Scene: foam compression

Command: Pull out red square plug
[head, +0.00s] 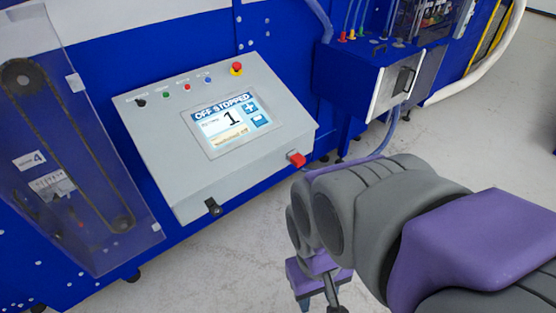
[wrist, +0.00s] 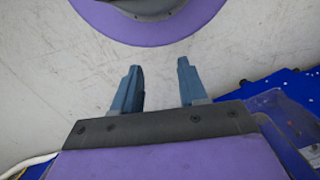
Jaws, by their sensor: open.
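The red square plug (head: 297,160) sits at the lower right corner of the grey control box (head: 265,168) in the head view. My gripper shows at the bottom of the head view (head: 318,290), below and apart from the plug, partly hidden by my arm. In the wrist view my gripper (wrist: 158,82) has its two blue-grey fingers apart, with nothing between them. The plug does not show in the wrist view.
The control box has a screen (head: 228,123), a red knob on yellow (head: 236,69), several small buttons and a black latch (head: 213,208). A blue cabinet (head: 345,85) with a hose (head: 385,140) stands at right. The pale floor (head: 240,255) below is clear.

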